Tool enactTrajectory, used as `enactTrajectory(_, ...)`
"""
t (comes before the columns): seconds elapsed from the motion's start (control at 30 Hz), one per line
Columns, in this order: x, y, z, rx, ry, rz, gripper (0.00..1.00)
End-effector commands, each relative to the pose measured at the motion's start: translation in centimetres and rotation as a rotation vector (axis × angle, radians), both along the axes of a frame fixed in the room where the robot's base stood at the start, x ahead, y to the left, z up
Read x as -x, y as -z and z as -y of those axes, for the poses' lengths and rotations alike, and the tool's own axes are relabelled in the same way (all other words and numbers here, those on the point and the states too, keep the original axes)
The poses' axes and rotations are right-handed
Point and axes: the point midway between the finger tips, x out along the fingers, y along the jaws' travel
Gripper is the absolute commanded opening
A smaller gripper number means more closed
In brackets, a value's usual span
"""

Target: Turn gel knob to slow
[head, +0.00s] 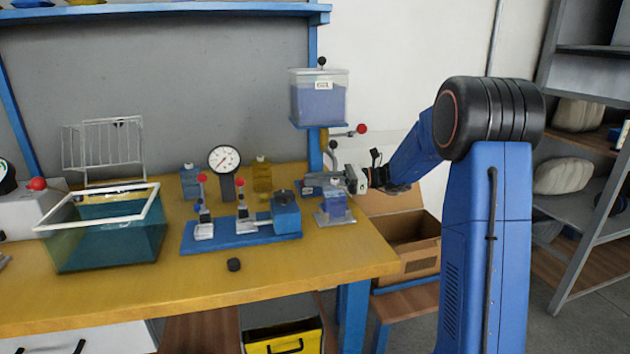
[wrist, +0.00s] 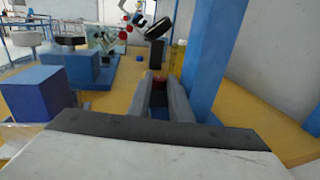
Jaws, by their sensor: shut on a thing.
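My gripper (wrist: 158,100) reaches left from my arm and sits low beside the blue post in the head view (head: 315,184). Its two fingers are shut on a small dark red piece (wrist: 158,80), which I take to be the gel knob. The fingers cover most of it, and I cannot read any slow mark or its turn angle. A clear tank of violet gel (head: 319,103) stands on a bracket of the post above. A red-balled lever (head: 361,129) sticks out to the right below the tank.
A blue fixture plate (head: 240,242) with red-tipped clamps, a dial gauge (head: 224,159) and a water tank (head: 108,240) are to the left. The front of the yellow table is mostly clear.

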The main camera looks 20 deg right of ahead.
Motion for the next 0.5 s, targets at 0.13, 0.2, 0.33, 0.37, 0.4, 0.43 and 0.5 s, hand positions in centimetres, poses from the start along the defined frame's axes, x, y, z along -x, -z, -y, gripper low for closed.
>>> enactTrajectory(0.13,-0.03,-0.08,0.03,-0.001,0.002,0.001,0.26)
enactTrajectory(0.2,-0.02,-0.07,0.02,-0.001,0.002,0.001,0.26)
enactTrajectory(0.33,-0.03,-0.05,0.03,-0.001,0.002,0.001,0.26)
enactTrajectory(0.37,-0.03,-0.04,0.03,0.000,0.002,0.001,0.26)
enactTrajectory(0.4,-0.03,-0.04,0.02,0.000,0.002,0.001,0.26)
enactTrajectory(0.43,-0.03,-0.03,0.02,0.000,0.002,0.001,0.26)
enactTrajectory(0.5,-0.02,-0.03,0.01,0.000,0.003,0.000,0.26)
